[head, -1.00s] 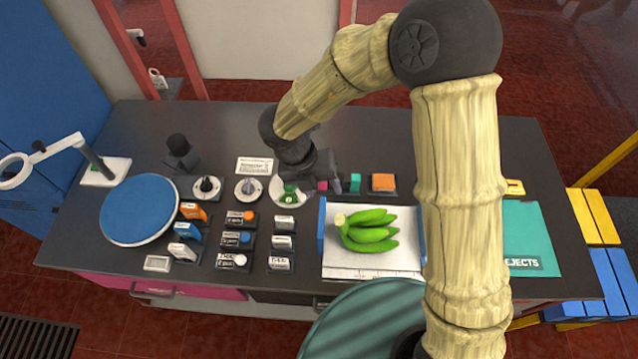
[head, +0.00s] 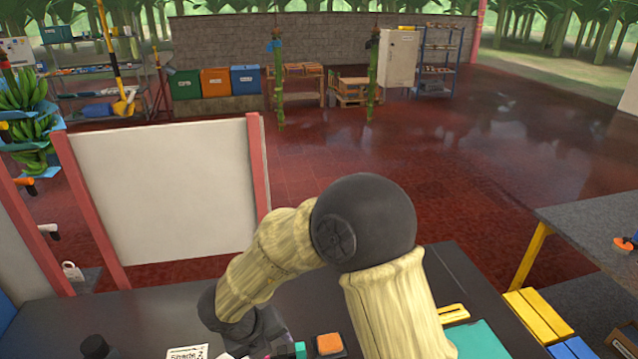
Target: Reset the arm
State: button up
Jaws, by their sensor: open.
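My arm is in the head view, bent at a large dark elbow and reaching down to the dark worktop (head: 455,275). My gripper (head: 264,347) is low over the worktop at the bottom edge of the picture. It is open, and its fingertips are partly cut off by the frame. I cannot see anything held in it. Beside it, to the right, are a small teal block (head: 300,349) and an orange block (head: 329,344) on a dark base.
A white panel (head: 165,190) between red posts stands behind the worktop. A teal mat (head: 485,342) and yellow slats (head: 540,315) are at the right. A grey table (head: 590,235) stands farther right. Hanging green bananas (head: 30,125) are at far left. Open red floor lies beyond.

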jog(key=w+d+r+n+t+y+b, duration=0.1)
jog(key=w+d+r+n+t+y, duration=0.45)
jog(key=w+d+n, duration=0.7)
jog(key=s+d+f+n+g+h, duration=0.1)
jog(key=s+d+n+g, duration=0.2)
jog(key=s+d+n, duration=0.3)
jog(key=s+d+f+n+g+h+b, duration=0.1)
jog(key=s+d+n+g, duration=0.2)
jog(key=s+d+n, duration=0.4)
jog(key=s+n, duration=0.5)
jog(key=shift+d, duration=0.3)
